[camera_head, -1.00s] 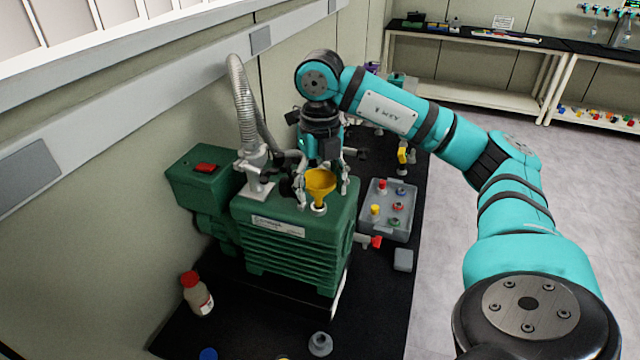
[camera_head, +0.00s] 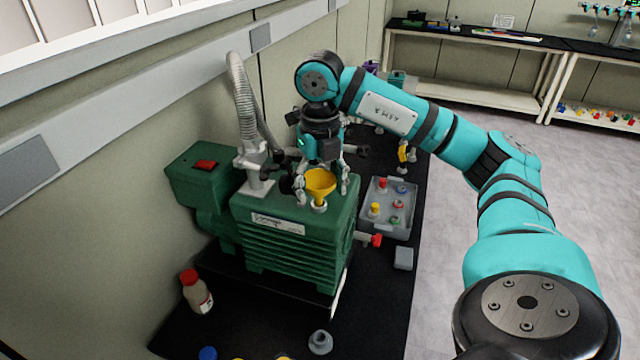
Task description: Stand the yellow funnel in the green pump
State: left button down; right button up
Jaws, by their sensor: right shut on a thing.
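The green pump (camera_head: 297,250) stands on the black bench. The yellow funnel (camera_head: 320,182) is upright over the white-ringed port on the pump's top, its stem end at or in that port. How deep the stem sits cannot be told. My right gripper (camera_head: 322,186) points down at the funnel with a finger on either side, shut on it. Part of the fingers is hidden behind the funnel's cone. My left gripper is not in view.
A grey hose (camera_head: 241,105) rises from the pump's top, left of the funnel. A grey tray (camera_head: 388,222) with coloured stoppers stands right of the pump. A red-capped bottle (camera_head: 196,292) and a grey fitting (camera_head: 320,342) are on the bench in front.

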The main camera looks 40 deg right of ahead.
jog(key=shift+f+b, duration=0.3)
jog(key=shift+f, duration=0.15)
dwell(0.4)
jog(key=o, duration=1)
jog(key=shift+r, duration=6.05)
